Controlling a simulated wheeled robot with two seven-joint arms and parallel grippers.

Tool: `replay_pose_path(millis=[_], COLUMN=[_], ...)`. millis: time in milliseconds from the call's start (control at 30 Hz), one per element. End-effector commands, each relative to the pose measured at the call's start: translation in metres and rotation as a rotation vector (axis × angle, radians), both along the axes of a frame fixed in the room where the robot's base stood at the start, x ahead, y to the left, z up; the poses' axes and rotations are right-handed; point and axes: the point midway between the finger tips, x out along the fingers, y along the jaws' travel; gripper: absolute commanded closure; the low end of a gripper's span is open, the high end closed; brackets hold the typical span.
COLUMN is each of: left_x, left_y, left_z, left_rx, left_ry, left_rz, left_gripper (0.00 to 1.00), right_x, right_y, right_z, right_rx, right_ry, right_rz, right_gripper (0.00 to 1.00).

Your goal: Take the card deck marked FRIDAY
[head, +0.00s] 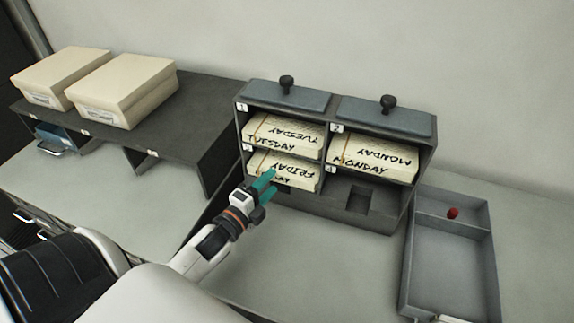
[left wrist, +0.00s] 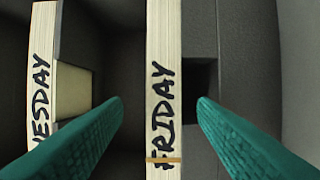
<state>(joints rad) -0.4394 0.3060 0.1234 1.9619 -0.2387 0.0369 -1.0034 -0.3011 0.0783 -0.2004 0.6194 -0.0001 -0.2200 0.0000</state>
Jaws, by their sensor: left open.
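The FRIDAY card deck (head: 284,170) lies in the lower left compartment of the grey card rack (head: 289,197). Its black lettering also shows in the left wrist view, where the deck (left wrist: 163,60) stands between my two teal fingers. My left gripper (head: 265,187) is open in front of that compartment, its fingertips overlapping the deck's front in the head view. I cannot tell whether either finger touches the deck. Part of the FRIDAY lettering is hidden by the fingers in the head view. My right gripper is not in view.
The TUESDAY deck (head: 285,133) sits directly above, and the MONDAY deck (head: 372,157) in the upper right compartment. The lower right compartment (head: 358,200) is empty. A grey tray (head: 451,262) with a small red object (head: 453,213) stands at right. Cream boxes (head: 122,88) stand on a dark shelf at left.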

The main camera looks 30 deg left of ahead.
Motion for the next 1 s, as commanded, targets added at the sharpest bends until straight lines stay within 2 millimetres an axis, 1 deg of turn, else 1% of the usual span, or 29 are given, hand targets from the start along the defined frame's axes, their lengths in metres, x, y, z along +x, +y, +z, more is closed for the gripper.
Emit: replay_pose_path(millis=[33, 100, 333, 500, 600, 733, 933, 1000], left_x=[0.009, 0.018, 0.035, 0.06, 0.072, 0.079, 0.079, 0.079], left_y=[0.0, 0.0, -0.001, -0.002, -0.003, -0.003, -0.003, -0.003], left_z=[0.004, 0.003, 0.002, 0.002, 0.0, -0.002, -0.003, -0.003], left_rx=[0.001, 0.0, 0.0, -0.002, 0.0, 0.0, 0.0, 0.0], left_ry=[-0.002, 0.0, 0.0, 0.0, 0.0, 0.001, 0.001, 0.001], left_rz=[0.0, 0.0, 0.0, 0.001, 0.0, -0.001, -0.001, -0.001], left_gripper=[0.47, 0.47, 0.47, 0.47, 0.47, 0.47, 0.47, 0.59], right_x=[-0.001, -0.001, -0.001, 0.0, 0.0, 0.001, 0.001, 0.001], right_y=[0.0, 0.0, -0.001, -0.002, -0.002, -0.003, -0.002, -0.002], right_z=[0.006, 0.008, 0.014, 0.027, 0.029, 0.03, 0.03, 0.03], right_rx=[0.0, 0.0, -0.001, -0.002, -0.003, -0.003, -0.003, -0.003], right_ry=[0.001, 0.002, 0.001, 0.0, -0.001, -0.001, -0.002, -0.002], right_rz=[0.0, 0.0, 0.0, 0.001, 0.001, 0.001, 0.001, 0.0], right_gripper=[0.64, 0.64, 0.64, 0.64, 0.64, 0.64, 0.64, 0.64])
